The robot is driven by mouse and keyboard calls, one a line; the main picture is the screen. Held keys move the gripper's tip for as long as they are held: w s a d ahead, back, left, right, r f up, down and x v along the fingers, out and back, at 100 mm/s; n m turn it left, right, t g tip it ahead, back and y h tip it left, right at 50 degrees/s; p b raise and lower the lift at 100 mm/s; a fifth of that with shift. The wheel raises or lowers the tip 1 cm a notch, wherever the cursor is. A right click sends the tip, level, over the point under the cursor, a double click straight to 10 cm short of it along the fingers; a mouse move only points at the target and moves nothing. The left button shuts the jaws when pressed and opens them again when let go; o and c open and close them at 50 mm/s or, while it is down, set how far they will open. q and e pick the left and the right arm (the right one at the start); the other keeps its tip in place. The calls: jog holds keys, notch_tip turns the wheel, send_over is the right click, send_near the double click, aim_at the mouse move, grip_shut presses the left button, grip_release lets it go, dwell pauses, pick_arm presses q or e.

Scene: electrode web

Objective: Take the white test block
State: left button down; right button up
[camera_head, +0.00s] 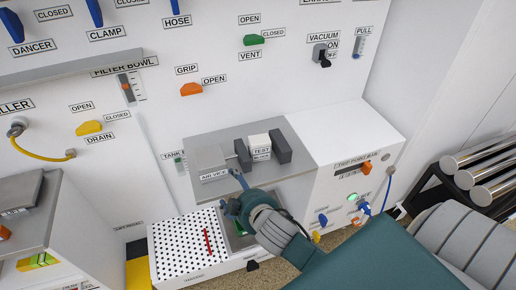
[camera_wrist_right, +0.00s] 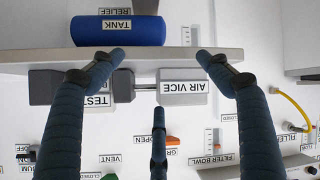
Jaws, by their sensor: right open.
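The white test block (camera_head: 259,141) stands on a grey shelf (camera_head: 300,190), between the dark grey jaws (camera_head: 281,147) of the air vice (camera_head: 209,161). Its front carries a TEST label. My right gripper (camera_head: 234,196) is open and empty, in front of the shelf and below and left of the block. In the right wrist view, which is upside down, its fingers (camera_wrist_right: 160,72) are spread before the air vice label. There, one finger partly hides the test block's label (camera_wrist_right: 97,101). My left gripper is not in view.
A blue tank (camera_wrist_right: 118,30) sits under the shelf. Below the shelf is a white perforated table (camera_head: 180,248) with a red rod (camera_head: 208,242). A white cabinet (camera_head: 345,140) adjoins on the right. Handles and valves line the wall behind.

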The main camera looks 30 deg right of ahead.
jog(key=w+a+r+n+t+y, duration=0.3)
jog(key=w+r+t, duration=0.15)
jog(key=r, duration=0.55)
jog(key=w+a+r+n+t+y, duration=0.25)
jog(key=w+a+r+n, duration=0.2)
jog(key=r, duration=0.65)
jog(key=s+a+r+n+g+y, duration=0.2)
jog(key=a+r+n+g+y, duration=0.1)
jog(key=a+r+n+y, duration=0.65)
jog(key=n+g+h, duration=1.1)
jog(key=h, duration=0.4)
send_near(260, 139)
jog(key=f, duration=0.1)
jog(key=w+d+f, duration=0.1)
jog(key=shift+w+f, duration=0.25)
jog(key=shift+w, duration=0.1)
jog(key=x, duration=0.1)
jog(key=p+x, duration=0.1)
jog(key=x, duration=0.1)
jog(key=a+p+x, duration=0.1)
jog(key=x, duration=0.1)
jog(key=shift+s+d+f, duration=0.1)
jog(key=shift+s+f, duration=0.1)
jog(key=shift+f, duration=0.2)
jog(key=shift+w+d+f, duration=0.1)
jog(key=shift+f, duration=0.15)
jog(key=shift+r, duration=0.1)
grip_shut()
